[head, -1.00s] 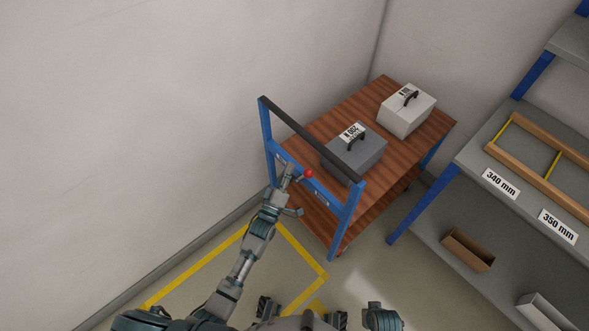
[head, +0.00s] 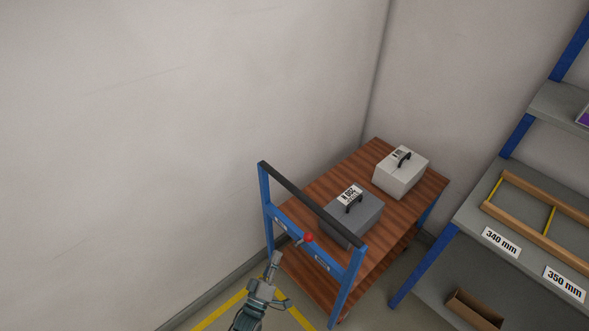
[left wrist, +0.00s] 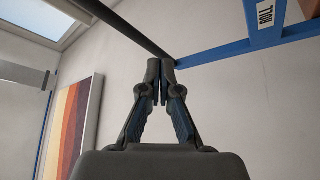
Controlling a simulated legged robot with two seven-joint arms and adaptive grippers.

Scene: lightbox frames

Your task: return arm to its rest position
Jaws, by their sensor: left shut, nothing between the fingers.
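My left gripper (head: 274,262) is in the lower middle of the head view, just in front of the blue frame of the cart (head: 354,267). In the left wrist view the two fingers (left wrist: 160,82) are together with nothing between them. The cart's blue bar and dark handle show above and beyond the fingertips there. A red knob (head: 308,238) on the cart's frame is a little right of and above the gripper, apart from it. My right gripper is not in view.
The cart carries a grey case (head: 352,214) and a white case (head: 401,172). A grey shelf rack (head: 470,216) with blue posts stands at right, with wooden rails and 340 mm and 350 mm labels. Yellow floor tape (head: 216,314) runs below the cart; walls close in behind.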

